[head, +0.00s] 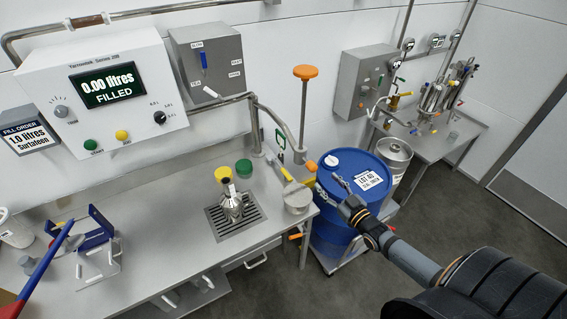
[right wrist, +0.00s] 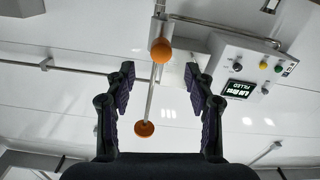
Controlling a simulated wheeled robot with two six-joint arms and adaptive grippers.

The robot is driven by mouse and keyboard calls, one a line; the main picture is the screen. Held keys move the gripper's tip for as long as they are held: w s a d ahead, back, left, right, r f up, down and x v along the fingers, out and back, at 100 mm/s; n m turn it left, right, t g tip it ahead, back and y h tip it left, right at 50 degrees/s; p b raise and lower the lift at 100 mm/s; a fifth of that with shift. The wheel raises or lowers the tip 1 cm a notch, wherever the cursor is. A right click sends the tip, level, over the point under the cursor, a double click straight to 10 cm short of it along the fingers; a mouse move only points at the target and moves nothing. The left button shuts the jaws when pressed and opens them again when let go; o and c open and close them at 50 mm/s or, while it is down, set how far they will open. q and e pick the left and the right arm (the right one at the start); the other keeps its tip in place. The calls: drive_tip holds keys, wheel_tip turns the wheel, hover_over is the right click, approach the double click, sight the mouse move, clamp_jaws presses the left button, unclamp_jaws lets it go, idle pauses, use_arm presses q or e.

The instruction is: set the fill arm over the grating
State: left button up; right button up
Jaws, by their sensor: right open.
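The fill arm (head: 277,118) is a grey pipe curving right from a post behind the bench. Its upright rod with an orange top knob (head: 305,72) stands right of the grating (head: 213,222). A second orange end (head: 311,165) shows lower on it. My right gripper (head: 323,190) is close to the lower orange end, in front of the blue drum. In the right wrist view its fingers (right wrist: 160,95) are apart, with the rod and orange ball (right wrist: 160,50) seen beyond them; contact is not visible. My left gripper is not in view.
A blue drum (head: 338,225) stands right of the bench (head: 155,272). A filler display (head: 103,90) and grey box (head: 208,62) are behind the bench.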

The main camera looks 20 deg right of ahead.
sight(310, 165)
drive_tip(key=w+b, duration=0.1)
drive_tip(key=w, duration=0.2)
drive_tip(key=w+b, duration=0.2)
drive_tip(key=w+a+b, duration=0.1)
drive_tip(key=w, duration=0.2)
drive_tip(key=shift+w, duration=0.3)
drive_tip(key=b, duration=0.2)
drive_tip(key=w+b, duration=0.1)
drive_tip(key=b, duration=0.2)
drive_tip(key=shift+w+f, duration=0.25)
drive_tip(key=shift+w, duration=0.05)
drive_tip(key=shift+w+a+r+b, duration=0.1)
drive_tip(key=shift+w+r+b, duration=0.2)
drive_tip(key=shift+b, duration=0.55)
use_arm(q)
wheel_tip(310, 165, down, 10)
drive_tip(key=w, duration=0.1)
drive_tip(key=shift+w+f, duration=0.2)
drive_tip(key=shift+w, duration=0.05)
use_arm(e)
drive_tip(key=shift+r, duration=0.1)
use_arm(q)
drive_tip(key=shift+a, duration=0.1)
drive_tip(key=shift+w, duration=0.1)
use_arm(e)
clamp_jaws()
